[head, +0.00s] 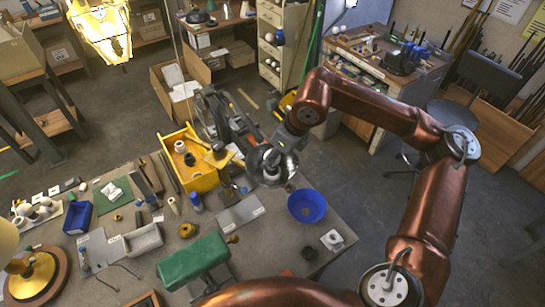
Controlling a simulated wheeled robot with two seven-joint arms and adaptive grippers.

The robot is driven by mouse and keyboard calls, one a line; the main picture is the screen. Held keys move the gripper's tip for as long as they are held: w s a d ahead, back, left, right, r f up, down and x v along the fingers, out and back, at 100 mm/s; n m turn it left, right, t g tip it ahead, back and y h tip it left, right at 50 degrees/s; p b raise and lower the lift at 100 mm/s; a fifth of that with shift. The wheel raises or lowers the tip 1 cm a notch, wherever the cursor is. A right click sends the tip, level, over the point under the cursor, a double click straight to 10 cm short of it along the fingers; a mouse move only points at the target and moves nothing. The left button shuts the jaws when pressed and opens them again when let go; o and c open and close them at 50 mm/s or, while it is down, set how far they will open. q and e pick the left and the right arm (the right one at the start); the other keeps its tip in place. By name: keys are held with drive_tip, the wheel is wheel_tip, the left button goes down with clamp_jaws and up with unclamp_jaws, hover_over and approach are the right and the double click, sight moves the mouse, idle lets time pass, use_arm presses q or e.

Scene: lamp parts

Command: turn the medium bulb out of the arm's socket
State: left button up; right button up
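A round silver reflector or shade (259,163) sits at the table's far right edge, beside dark jointed metal parts (222,115) that may be the lamp's arm. A pale rounded shape, possibly the medium bulb (272,172), shows within it; the socket is not clearly visible. My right arm, copper-coloured, reaches over from the right. Its gripper (279,151) points down at the reflector, and its fingertips are too small and overlapped to tell whether they hold the bulb. My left gripper is not in view.
A yellow bin (203,184) with small parts stands left of the reflector. A blue bowl (307,206), a grey plate (240,213) and a green block (193,262) lie nearer. Several pale bulbs sit on a tray (38,218) at far left. Open floor lies to the right.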

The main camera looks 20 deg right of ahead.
drive_tip(key=shift+c, duration=1.3)
drive_tip(key=n+y, duration=0.1)
drive_tip(key=n, duration=0.3)
drive_tip(key=shift+g, duration=0.4)
drive_tip(key=n+g, duration=0.1)
drive_tip(key=n, duration=0.1)
drive_tip(key=shift+r+n+y, duration=0.1)
drive_tip(key=shift+n+y, duration=0.3)
drive_tip(key=n+g, duration=0.1)
drive_tip(key=n, duration=0.3)
drive_tip(key=shift+g+p, duration=0.3)
drive_tip(key=shift+p, duration=0.05)
drive_tip(key=n+g, duration=0.1)
drive_tip(key=n, duration=0.2)
